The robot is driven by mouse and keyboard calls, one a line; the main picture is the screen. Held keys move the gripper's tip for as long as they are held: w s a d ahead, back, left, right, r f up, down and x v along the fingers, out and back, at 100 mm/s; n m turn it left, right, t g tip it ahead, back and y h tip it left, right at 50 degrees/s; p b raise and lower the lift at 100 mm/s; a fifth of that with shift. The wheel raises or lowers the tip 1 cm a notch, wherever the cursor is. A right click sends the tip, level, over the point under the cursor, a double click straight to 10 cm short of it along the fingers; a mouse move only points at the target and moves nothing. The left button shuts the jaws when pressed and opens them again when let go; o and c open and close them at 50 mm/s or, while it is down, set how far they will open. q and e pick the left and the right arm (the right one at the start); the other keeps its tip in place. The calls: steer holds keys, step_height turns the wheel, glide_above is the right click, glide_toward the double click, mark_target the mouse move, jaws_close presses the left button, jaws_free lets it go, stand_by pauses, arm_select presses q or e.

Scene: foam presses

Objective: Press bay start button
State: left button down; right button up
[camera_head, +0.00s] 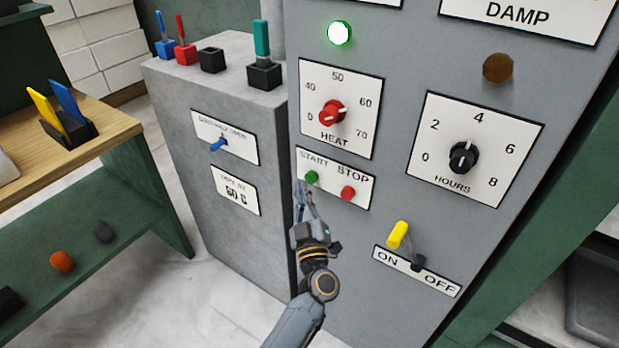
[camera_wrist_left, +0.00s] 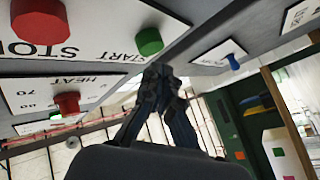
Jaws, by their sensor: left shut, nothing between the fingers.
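The green start button (camera_head: 312,177) sits on the white START/STOP plate, beside the red stop button (camera_head: 348,193). My left gripper (camera_head: 303,190) is shut and empty, with its fingertips just left of and slightly below the green button in the head view. In the left wrist view the green button (camera_wrist_left: 149,42) is above the closed fingertips (camera_wrist_left: 158,75), and the red button (camera_wrist_left: 40,18) is at the upper left. I see a gap in the wrist view between fingertips and button; contact is not visible. My right gripper is not in view.
Above the buttons is the red heat knob (camera_head: 332,112), with a lit green lamp (camera_head: 339,33) over it. The black hours knob (camera_head: 463,157) and yellow on/off lever (camera_head: 398,235) are to the right. A lower grey cabinet with a blue lever (camera_head: 217,145) stands left.

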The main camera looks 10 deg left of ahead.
arm_select(q)
steer(key=s, duration=0.1)
steer(key=s+a+p, duration=0.1)
steer(key=s, duration=0.1)
steer(key=s+p, duration=0.1)
steer(key=shift+s+a, duration=0.15)
steer(key=shift+a, duration=0.15)
stand_by(0.5)
